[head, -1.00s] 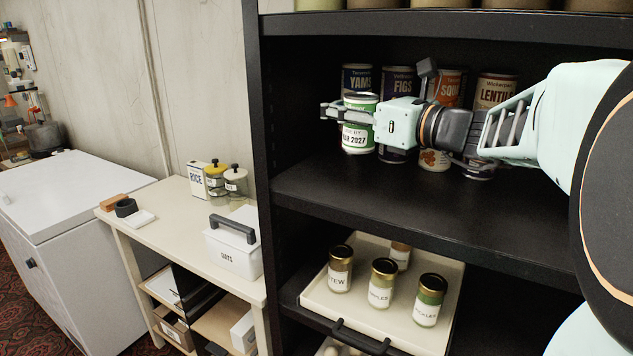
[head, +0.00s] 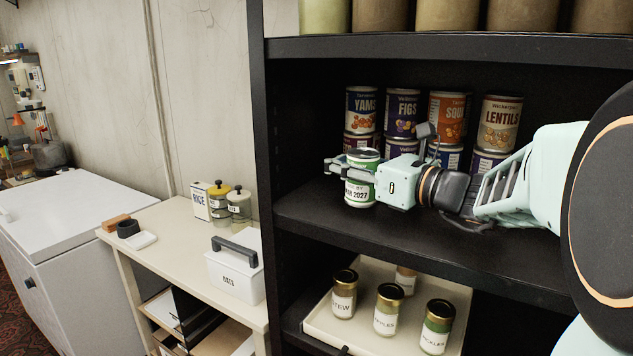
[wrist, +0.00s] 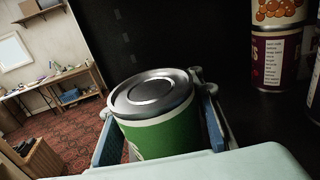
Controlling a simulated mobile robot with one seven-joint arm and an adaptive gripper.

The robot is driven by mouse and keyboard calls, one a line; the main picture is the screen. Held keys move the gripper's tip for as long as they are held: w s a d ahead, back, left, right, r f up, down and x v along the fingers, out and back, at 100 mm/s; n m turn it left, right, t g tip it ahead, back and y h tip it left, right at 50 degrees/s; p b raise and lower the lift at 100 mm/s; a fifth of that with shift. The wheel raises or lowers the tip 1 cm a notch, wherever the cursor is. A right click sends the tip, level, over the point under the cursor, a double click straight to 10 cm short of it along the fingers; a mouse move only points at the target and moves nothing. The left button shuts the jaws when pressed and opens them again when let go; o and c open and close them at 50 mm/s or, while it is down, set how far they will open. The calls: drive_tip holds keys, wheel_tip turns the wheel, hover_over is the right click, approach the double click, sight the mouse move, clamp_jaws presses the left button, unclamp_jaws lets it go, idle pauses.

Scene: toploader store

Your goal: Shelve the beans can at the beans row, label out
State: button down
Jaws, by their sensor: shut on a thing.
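A green and white can (head: 359,191) is held between the fingers of my gripper (head: 355,173), near the front left of the middle shelf (head: 420,235). It stands about upright. A printed date ending in 2027 faces the head camera; I cannot read "beans" on it. I cannot tell whether its base touches the shelf. In the wrist view the silver lid and green side of the can (wrist: 160,130) show between the blue fingers (wrist: 158,135).
Stacked cans stand behind: yams (head: 361,108), figs (head: 402,112), squash (head: 448,117) and lentils (head: 499,123). A black shelf post (head: 264,150) is close on the left. Jars stand in a tray (head: 320,322) below. Bare shelf lies in front of the cans.

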drive_tip(key=shift+f, duration=1.7)
drive_tip(key=shift+f, duration=0.15)
drive_tip(key=c, duration=1.3)
unclamp_jaws()
drive_tip(key=shift+o, duration=0.2)
